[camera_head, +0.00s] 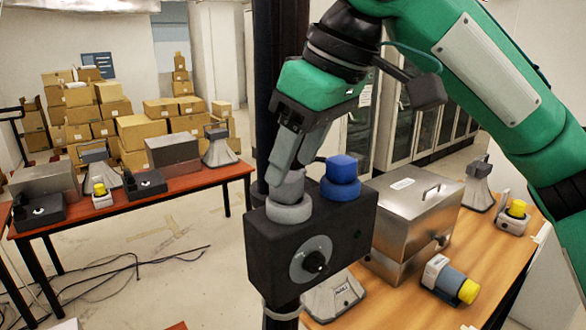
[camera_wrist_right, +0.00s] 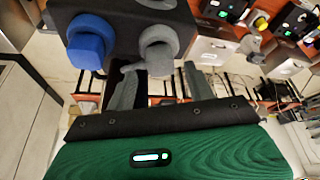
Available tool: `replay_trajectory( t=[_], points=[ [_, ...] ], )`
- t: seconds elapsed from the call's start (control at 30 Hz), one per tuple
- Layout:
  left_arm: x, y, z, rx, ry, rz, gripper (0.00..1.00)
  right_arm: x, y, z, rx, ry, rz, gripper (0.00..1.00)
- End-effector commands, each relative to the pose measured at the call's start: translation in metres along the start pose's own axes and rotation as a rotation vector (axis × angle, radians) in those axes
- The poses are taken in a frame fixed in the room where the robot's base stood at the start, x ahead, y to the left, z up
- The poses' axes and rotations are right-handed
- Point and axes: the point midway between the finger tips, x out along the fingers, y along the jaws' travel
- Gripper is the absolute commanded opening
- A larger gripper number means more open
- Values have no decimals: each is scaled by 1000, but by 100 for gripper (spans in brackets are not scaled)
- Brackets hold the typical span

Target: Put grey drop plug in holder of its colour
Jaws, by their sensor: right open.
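A black box (camera_head: 310,240) stands on a dark post and carries two round holders on top. The grey drop plug (camera_head: 290,186) sits at the grey ring holder (camera_head: 288,210); I cannot tell how deeply it is seated. A blue plug (camera_head: 342,168) stands in a blue ring (camera_head: 340,190) beside it. My right gripper (camera_head: 294,165) is open, with its fingers reaching down at the grey plug and partly hiding it. In the wrist view the grey plug (camera_wrist_right: 158,57) lies just beyond the gap between the open fingers (camera_wrist_right: 163,85). My left gripper is not in view.
The blue plug stands close beside my right fingers. A wooden table (camera_head: 410,300) at right holds a metal case (camera_head: 415,205) and yellow-tipped devices. Cables lie on the floor.

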Motion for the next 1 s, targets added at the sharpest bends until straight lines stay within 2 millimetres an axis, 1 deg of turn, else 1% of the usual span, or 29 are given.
replay_trajectory(
  t=[0.03, 0.2, 0.33, 0.43, 0.63, 1.0],
  points=[
    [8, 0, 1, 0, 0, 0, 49, -8, 0, 1, 0, 5, 2, 54],
    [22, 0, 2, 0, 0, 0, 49, -47, -1, 2, -1, 4, 1, 54],
    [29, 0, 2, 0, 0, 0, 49, -74, -1, 1, -1, 4, 0, 54],
    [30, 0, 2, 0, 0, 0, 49, -88, -1, 1, -1, 2, 0, 54],
    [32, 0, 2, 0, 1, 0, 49, -102, -1, 1, -1, 1, 0, 54],
    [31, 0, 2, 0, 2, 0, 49, -103, 0, 1, -2, 0, -1, 54]
  ],
)
